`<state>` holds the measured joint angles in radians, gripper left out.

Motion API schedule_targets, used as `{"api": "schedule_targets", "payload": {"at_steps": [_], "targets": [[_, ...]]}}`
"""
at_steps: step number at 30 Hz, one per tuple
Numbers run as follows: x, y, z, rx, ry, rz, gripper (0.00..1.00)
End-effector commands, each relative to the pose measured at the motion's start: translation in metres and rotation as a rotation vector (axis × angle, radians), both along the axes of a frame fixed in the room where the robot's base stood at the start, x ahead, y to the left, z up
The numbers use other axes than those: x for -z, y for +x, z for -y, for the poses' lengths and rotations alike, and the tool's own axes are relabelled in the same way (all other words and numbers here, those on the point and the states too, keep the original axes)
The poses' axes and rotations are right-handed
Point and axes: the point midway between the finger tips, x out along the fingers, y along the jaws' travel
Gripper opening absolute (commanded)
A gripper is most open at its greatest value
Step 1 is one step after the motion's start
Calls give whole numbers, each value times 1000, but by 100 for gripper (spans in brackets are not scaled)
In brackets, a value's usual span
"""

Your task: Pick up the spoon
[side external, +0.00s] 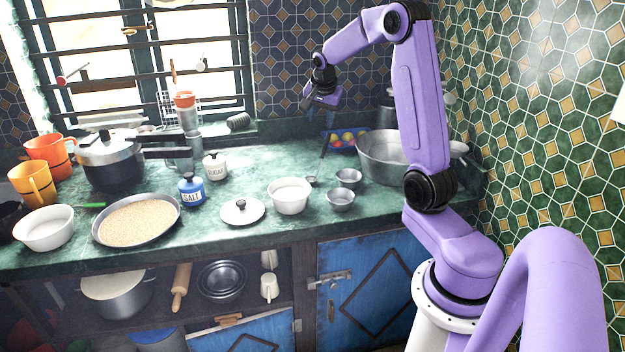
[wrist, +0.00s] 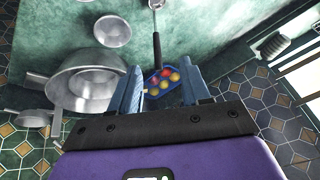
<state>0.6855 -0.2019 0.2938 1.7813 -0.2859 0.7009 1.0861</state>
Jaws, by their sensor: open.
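The spoon (side external: 321,158) lies on the green counter, its round metal bowl toward the front and its handle toward the back. In the wrist view the spoon (wrist: 157,44) shows at the top, with a black handle end pointing down between my fingers. My gripper (side external: 320,104) is raised well above the back of the counter, above the handle end of the spoon. In the wrist view my gripper (wrist: 162,70) has its two blue-grey fingers apart, with nothing held between them.
A blue tray (side external: 329,147) of red and yellow balls sits behind the handle. A large metal pot (side external: 372,165) stands to the right. Two small metal bowls (side external: 348,178) (side external: 341,199) and a white bowl (side external: 289,199) stand near the spoon's bowl. Barred windows are behind.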

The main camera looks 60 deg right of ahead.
Motion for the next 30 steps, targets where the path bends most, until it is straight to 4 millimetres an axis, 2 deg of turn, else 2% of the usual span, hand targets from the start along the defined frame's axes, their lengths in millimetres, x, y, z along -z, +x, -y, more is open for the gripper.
{"api": "schedule_targets", "payload": {"at_steps": [1, 6, 21, 26, 30], "targets": [[0, -2, 9, 29, -1, 6, 47], [8, -2, 21, 62, -1, 13, 47], [89, 18, 51, 59, 0, 11, 47], [106, 23, 58, 58, -1, 13, 47], [111, 25, 61, 58, -2, 14, 47]]}}
